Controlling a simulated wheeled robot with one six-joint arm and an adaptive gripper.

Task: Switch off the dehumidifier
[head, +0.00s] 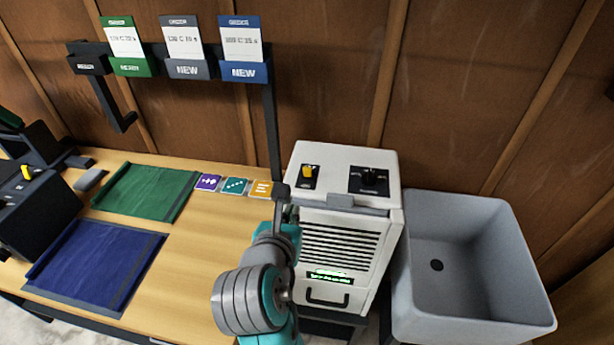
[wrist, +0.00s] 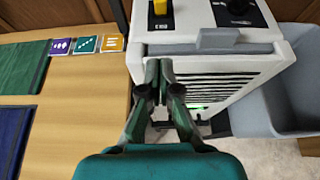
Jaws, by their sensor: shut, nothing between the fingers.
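The dehumidifier (head: 335,215) is a white box with a dark slatted front, a lit green display (head: 330,277) and a handle below it. On its top are a yellow switch (head: 308,171) on a black plate at the left and a black knob (head: 370,178) at the right. The yellow switch also shows at the top of the wrist view (wrist: 160,7). My gripper (head: 281,192) is shut and empty, by the left front edge of the dehumidifier. In the wrist view its fingertips (wrist: 159,66) are just in front of the top's front edge, below the switch in the picture. Whether they touch the edge is unclear.
A grey sink (head: 470,265) stands right of the dehumidifier. A wooden table (head: 185,245) at the left holds green (head: 145,192) and blue (head: 95,265) cloths and three small coloured cards (head: 234,186). A dark post and rack with three labelled cards (head: 185,45) rise behind.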

